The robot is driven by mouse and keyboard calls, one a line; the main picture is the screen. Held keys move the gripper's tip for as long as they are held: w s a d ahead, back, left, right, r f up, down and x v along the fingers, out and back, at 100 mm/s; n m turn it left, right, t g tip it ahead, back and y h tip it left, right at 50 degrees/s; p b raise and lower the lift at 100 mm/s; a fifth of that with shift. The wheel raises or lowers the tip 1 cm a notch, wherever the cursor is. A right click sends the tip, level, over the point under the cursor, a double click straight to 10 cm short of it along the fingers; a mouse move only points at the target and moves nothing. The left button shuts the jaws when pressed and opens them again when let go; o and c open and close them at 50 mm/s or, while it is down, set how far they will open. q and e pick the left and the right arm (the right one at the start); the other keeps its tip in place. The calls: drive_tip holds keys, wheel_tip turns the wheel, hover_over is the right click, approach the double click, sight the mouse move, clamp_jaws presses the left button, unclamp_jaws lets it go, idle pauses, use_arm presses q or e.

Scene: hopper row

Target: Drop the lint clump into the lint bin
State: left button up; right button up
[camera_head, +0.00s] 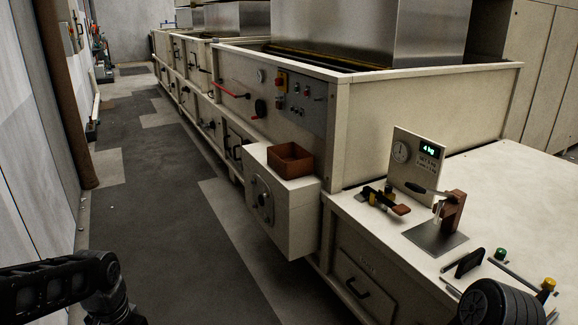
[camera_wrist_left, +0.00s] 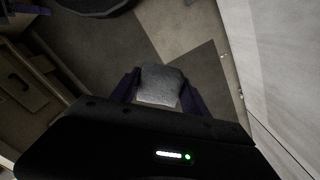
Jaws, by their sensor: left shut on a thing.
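A grey, fuzzy, rounded block, the lint clump (camera_wrist_left: 161,80), sits between the two dark purple fingers of my left gripper (camera_wrist_left: 160,92) in the left wrist view. The gripper is shut on it, and it is held above the floor. In the head view my left arm comes in at the bottom left; its gripper and the clump are out of that picture. A small open reddish-brown box (camera_head: 278,166), which looks like the lint bin, stands on a pale ledge box jutting from the machine. My right gripper is not seen.
A long cream machine (camera_head: 233,125) with switches and handles runs along the aisle. A pale worktop (camera_head: 500,190) at right holds a scale display (camera_head: 415,166), a small press (camera_head: 444,222) and hand tools (camera_head: 383,200). The grey aisle floor (camera_head: 150,220) is clear.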

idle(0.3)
use_arm(q)
drive_tip(key=shift+w+d+p, duration=0.3)
drive_tip(key=shift+d+p, duration=0.05)
drive_tip(key=shift+p, duration=0.05)
drive_tip(key=w+d+f+n+p, duration=0.1)
drive_tip(key=w+d+f+p, duration=0.2)
drive_tip(key=d, duration=0.3)
drive_tip(key=w+d+f+n+p, duration=0.1)
drive_tip(key=w+d+f+p, duration=0.2)
drive_tip(key=d+p, duration=0.2)
drive_tip(key=shift+d+f+n, duration=0.2)
drive_tip(key=shift+d+n, duration=0.15)
drive_tip(key=shift+n, duration=0.05)
drive_tip(key=shift+d, duration=0.1)
